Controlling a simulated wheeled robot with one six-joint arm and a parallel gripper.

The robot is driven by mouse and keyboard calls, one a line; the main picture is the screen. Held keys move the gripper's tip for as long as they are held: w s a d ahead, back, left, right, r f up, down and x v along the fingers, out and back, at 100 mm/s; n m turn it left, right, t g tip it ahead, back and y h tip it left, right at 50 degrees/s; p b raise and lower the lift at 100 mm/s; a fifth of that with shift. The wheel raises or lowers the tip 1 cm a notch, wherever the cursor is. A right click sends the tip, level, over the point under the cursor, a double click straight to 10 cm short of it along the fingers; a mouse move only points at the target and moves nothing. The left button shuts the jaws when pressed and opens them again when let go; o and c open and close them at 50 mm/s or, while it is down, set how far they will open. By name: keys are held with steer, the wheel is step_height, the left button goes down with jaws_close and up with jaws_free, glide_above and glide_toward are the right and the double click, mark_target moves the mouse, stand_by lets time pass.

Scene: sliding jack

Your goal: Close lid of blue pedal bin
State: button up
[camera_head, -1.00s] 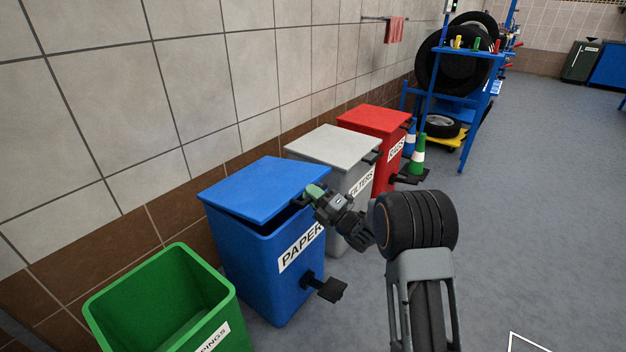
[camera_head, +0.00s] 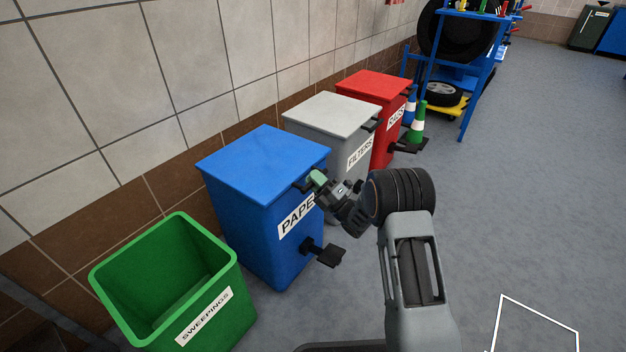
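The blue pedal bin (camera_head: 255,220) labelled PAPER stands against the tiled wall. Its blue lid (camera_head: 263,160) lies flat over the bin's top, and I see no gap along the front edge. A dark handle shows at the lid's front right corner, and a black pedal (camera_head: 328,254) sticks out low on the front. My gripper (camera_head: 316,183) is at that front right corner, beside the handle, with a green part at its tip. The fingers are too small and overlapped to tell whether they are open, or whether they touch the lid.
An open green bin (camera_head: 222,292) labelled SWEEPINGS stands in front of the blue one. A grey bin (camera_head: 331,116) and a red bin (camera_head: 373,88) stand behind it, both lidded. Floor to the right is clear.

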steer(key=shift+o, duration=0.6)
steer(key=shift+d, duration=0.2)
steer(key=shift+o, duration=1.4)
steer(key=shift+a, duration=0.3)
steer(key=p+v, duration=0.2)
steer(key=v, duration=1.1)
steer(key=shift+s+d+f, duration=0.15)
steer(key=shift+s+d, duration=0.05)
steer(key=shift+d, duration=0.15)
